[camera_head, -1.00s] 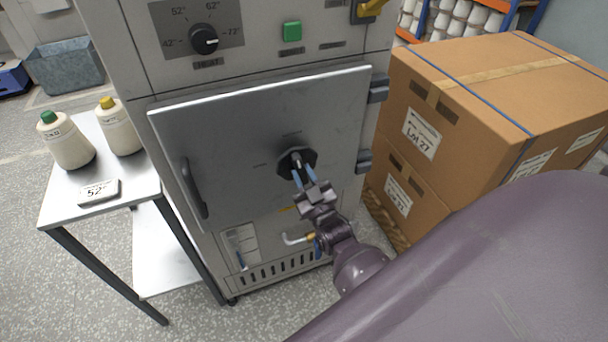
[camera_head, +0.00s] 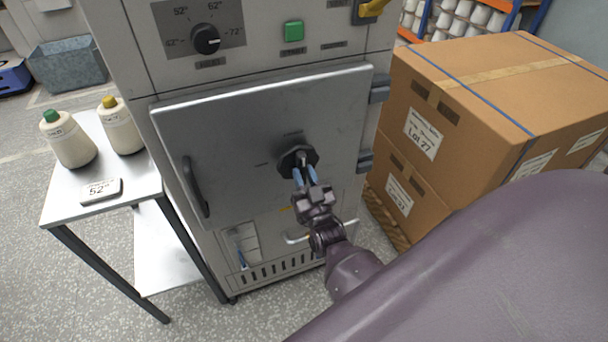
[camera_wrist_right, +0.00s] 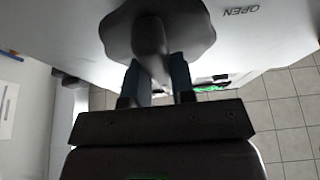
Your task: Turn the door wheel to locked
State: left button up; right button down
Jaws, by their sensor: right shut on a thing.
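The door wheel (camera_head: 297,160) is a dark lobed knob with a raised grip bar, on the grey metal door (camera_head: 235,130) of the cabinet. The door looks flush or nearly so with the cabinet front. My right gripper (camera_head: 305,177) comes from below, its blue fingers shut on the wheel's bar. In the right wrist view the wheel (camera_wrist_right: 188,22) fills the top, with the fingers (camera_wrist_right: 158,78) on either side of its bar. The word OPEN shows upside down on the door beside it. Labels near the wheel in the head view are too small to read. My left gripper is out of view.
Stacked cardboard boxes (camera_head: 480,100) stand close on the right. A temperature dial (camera_head: 206,40) and green button (camera_head: 293,31) are above the door. A pipe handle (camera_head: 300,239) is below.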

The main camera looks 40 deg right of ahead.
jog(key=c, duration=1)
grip_release()
jog(key=shift+o, duration=0.2)
jog(key=shift+s+f, duration=0.1)
jog(key=v, duration=1)
jog(key=shift+s+a+b, duration=0.15)
jog(key=shift+s+b, duration=0.15)
jog(key=shift+b, duration=0.15)
